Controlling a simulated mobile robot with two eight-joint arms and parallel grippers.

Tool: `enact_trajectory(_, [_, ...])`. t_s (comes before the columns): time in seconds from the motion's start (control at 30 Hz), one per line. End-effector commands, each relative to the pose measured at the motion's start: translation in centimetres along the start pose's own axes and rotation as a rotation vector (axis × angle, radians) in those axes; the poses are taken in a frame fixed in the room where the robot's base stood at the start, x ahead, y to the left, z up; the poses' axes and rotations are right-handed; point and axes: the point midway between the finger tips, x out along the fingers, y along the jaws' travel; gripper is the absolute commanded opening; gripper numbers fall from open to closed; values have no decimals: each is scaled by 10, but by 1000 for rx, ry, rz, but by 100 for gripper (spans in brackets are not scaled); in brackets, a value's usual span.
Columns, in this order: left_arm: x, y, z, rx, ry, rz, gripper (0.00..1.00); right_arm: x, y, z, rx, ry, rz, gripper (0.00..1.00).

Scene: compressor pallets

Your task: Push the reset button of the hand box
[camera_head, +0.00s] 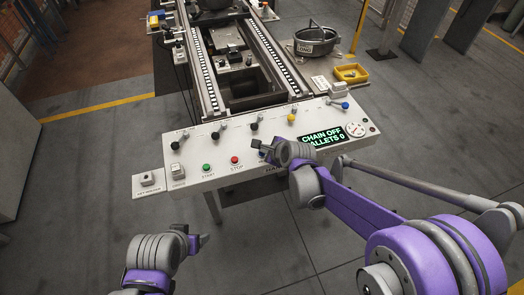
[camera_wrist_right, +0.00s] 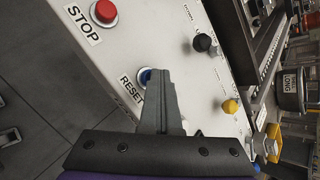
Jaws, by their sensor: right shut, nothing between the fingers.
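The hand box (camera_head: 190,182) is a light sloped panel across the front of the conveyor. Its blue reset button (camera_wrist_right: 144,75) shows in the right wrist view beside the RESET label (camera_wrist_right: 131,91), partly hidden by my fingers. My right gripper (camera_head: 257,145) is shut and empty, above the panel right of the red stop button (camera_head: 234,160). In the wrist view its fingertips (camera_wrist_right: 158,73) overlap the button's right side; I cannot tell whether they touch it. My left gripper (camera_head: 203,241) is low in front of the panel, away from it; its jaw opening is unclear.
A green start button (camera_head: 207,168) and several black-knobbed levers sit on the panel, with a yellow knob (camera_head: 292,118) and a lit display (camera_head: 322,136) to the right. A small box (camera_head: 148,181) is at the panel's left. Floor in front is clear.

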Motion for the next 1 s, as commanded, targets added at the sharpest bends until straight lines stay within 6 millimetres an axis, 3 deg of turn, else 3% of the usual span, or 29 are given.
enact_trajectory(0.27, [-9, 0, -6, 0, 4, 0, 71, -11, -8, 8, -1, 0, 0, 0])
enact_trajectory(0.67, [-10, 0, -7, 0, 4, 0, 71, -12, -9, 9, 0, 0, 0, 0])
enact_trajectory(1.0, [-28, 0, -20, 0, 13, 0, 71, -34, -25, 25, -1, 0, 0, 0])
